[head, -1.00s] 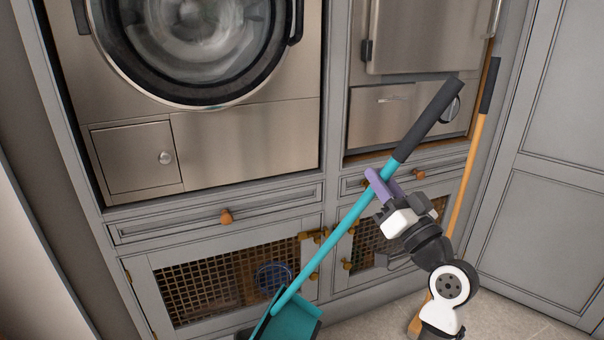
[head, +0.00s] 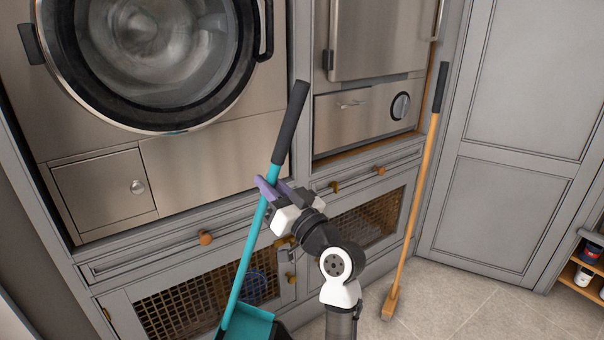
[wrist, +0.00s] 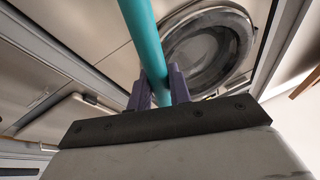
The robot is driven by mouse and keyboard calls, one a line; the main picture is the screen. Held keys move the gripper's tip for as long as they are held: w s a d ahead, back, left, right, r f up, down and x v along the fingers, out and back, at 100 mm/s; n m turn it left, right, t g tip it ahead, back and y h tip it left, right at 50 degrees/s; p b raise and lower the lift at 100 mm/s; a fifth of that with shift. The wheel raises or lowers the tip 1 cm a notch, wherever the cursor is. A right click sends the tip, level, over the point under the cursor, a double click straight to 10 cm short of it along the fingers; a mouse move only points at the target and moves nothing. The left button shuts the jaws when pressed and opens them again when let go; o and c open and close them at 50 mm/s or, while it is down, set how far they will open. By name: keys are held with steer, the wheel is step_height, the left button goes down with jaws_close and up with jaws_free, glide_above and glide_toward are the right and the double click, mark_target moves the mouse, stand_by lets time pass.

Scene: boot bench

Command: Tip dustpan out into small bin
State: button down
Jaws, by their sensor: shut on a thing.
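The dustpan has a long teal handle (head: 247,255) with a dark grip at its top and a teal pan (head: 250,325) at the bottom edge of the head view. The pan is partly cut off, and I cannot tell what is in it. My gripper (head: 268,187) is shut on the handle just below the dark grip. In the wrist view, the purple fingers (wrist: 158,88) stand on either side of the teal handle (wrist: 143,40). The handle leans to the right at its top. No small bin shows in either view.
A wooden-handled broom (head: 418,190) leans on the cabinets at the right. Steel appliances and a front-loading washer (head: 165,50) stand behind the handle. Open floor (head: 450,305) lies at the lower right, with a low shelf (head: 575,270) at the right edge.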

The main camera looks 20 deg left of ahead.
steer(key=s+a+r+n+g+h+p, duration=0.1)
steer(key=a+r+n+g+h+p, duration=0.1)
steer(key=a+p, duration=1.3)
steer(key=a, duration=0.6)
steer(key=shift+s+a+n+h+p, duration=0.3)
steer(key=shift+s+n+p, duration=0.05)
steer(key=shift+n+p, duration=0.05)
steer(key=shift+d, duration=0.1)
